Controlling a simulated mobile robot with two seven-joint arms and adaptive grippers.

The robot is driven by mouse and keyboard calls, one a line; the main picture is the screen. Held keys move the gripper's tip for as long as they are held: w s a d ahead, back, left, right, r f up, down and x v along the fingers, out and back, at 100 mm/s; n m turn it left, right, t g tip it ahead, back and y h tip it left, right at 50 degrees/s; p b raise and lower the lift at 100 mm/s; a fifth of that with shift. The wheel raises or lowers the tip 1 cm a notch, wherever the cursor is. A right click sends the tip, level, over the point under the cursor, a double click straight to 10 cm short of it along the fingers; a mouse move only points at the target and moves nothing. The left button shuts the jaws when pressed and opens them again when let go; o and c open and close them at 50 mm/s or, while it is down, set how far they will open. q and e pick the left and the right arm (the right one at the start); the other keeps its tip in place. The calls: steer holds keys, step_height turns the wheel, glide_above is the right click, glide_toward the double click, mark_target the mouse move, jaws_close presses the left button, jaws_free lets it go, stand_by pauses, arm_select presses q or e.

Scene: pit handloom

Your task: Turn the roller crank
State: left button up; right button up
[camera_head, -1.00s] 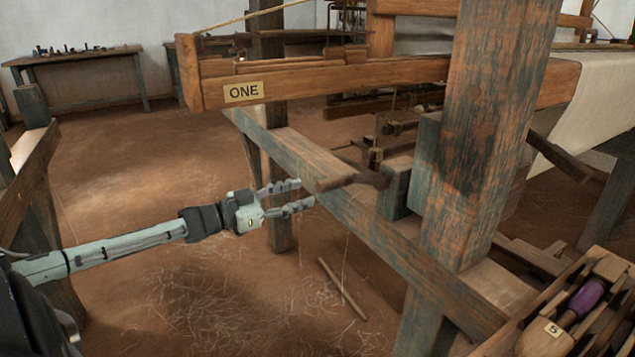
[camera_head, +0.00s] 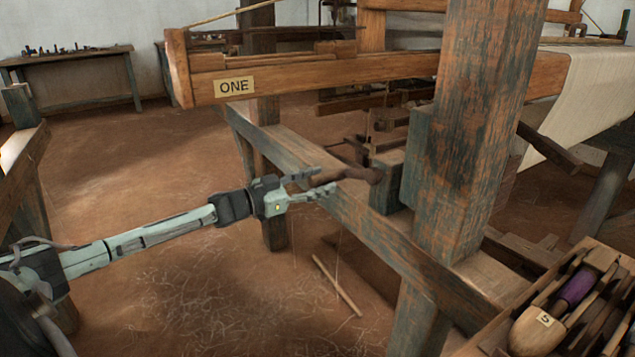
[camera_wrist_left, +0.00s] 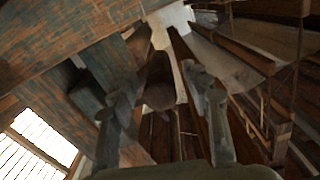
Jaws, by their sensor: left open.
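The roller crank (camera_head: 357,174) is a dark brown wooden piece at the loom's near side, beside the blue-grey block on the lower beam. Its rounded end also shows in the left wrist view (camera_wrist_left: 160,90), between my two finger pads. My left gripper (camera_head: 326,179) reaches in from the left with its fingers spread on both sides of the crank's handle end. It is open, and in the left wrist view a gap shows beside the handle. How the crank joins the roller is hard to make out. My right gripper is not in view.
A thick worn post (camera_head: 468,130) stands just right of the crank. A shuttle box (camera_head: 485,340) sits at bottom right. A stick (camera_head: 337,285) lies on the open floor.

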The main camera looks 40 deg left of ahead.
arm_select(q)
steer(key=shift+c, duration=0.3)
jaws_close()
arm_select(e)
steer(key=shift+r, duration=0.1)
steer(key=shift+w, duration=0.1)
